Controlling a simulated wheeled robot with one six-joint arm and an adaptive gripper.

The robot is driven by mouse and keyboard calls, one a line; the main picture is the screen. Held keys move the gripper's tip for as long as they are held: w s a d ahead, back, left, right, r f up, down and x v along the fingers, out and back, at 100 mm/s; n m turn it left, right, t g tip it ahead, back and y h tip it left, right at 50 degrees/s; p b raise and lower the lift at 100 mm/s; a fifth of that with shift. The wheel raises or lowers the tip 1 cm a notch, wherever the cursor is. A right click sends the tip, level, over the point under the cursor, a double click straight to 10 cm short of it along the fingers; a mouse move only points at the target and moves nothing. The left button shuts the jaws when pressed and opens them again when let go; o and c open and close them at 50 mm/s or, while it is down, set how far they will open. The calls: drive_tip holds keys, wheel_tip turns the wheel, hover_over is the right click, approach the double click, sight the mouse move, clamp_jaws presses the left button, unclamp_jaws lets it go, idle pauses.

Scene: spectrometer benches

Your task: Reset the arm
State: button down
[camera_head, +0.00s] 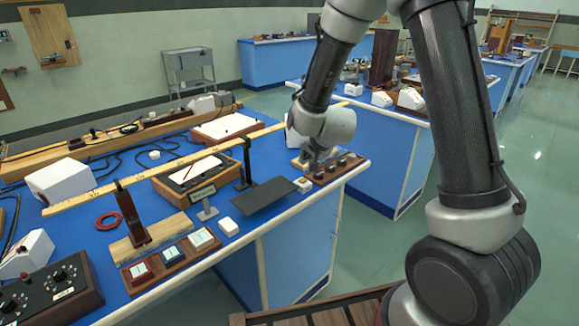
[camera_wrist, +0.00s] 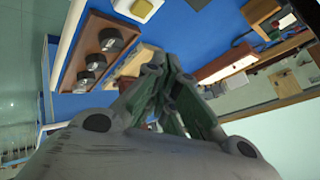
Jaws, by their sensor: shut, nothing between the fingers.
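My gripper (camera_head: 312,160) hangs at the end of my arm over the right end of the blue-topped bench (camera_head: 225,160) in the head view. It is just above or behind a wooden block with several dark knobs (camera_head: 333,169); I cannot tell whether they touch. In the wrist view my gripper (camera_wrist: 168,62) has its fingers closed together with nothing between them. The knob block (camera_wrist: 92,58) shows to its left there. My arm is bent, reaching from the right of the head view over the bench's near right corner.
A small white block (camera_head: 303,185) and a black plate (camera_head: 263,195) lie left of the knob block. A long wooden rule (camera_head: 100,193) spans the bench. Several white boxes and instruments crowd the left. Another blue bench (camera_head: 390,150) stands behind, with open floor to the right.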

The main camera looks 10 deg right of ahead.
drive_tip(key=s+f+n+g, duration=0.1)
drive_tip(key=s+n+g, duration=0.5)
drive_tip(key=s, duration=0.8)
drive_tip(key=s+d+r, duration=0.7)
drive_tip(key=s+r, duration=0.3)
drive_tip(key=s+d+r+n+t+h, duration=0.1)
drive_tip(key=s+d+r, duration=0.6)
drive_tip(key=s+r, duration=0.2)
drive_tip(key=shift+s+r+n, duration=0.3)
drive_tip(key=shift+s+r, duration=0.1)
drive_tip(key=shift+r, duration=0.15)
